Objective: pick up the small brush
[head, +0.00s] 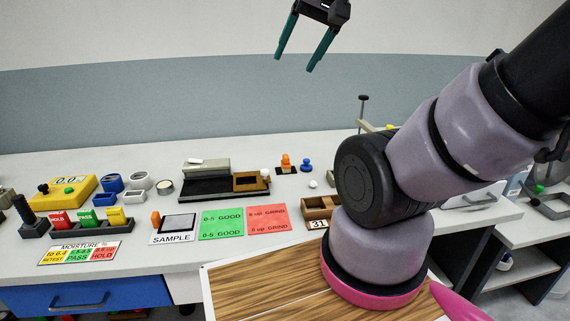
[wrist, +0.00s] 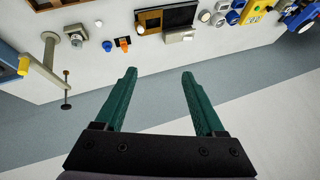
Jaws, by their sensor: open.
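I cannot pick out the small brush with certainty in either view. My gripper (head: 294,63) is at the top of the head view, high against the wall, with its two teal fingers apart and nothing between them. In the wrist view my gripper (wrist: 159,74) is also open and empty, its fingers over the wall and the counter's back edge. The orange piece also shows in the wrist view (wrist: 123,43).
The white counter (head: 330,165) carries a dark scale-like device (head: 190,187), a yellow box (head: 68,192), several small cups, a green card (head: 221,223), a red card (head: 268,220) and a wooden block marked 31 (head: 318,223). A wood-topped board (head: 270,282) is in front. My arm hides the counter's right part.

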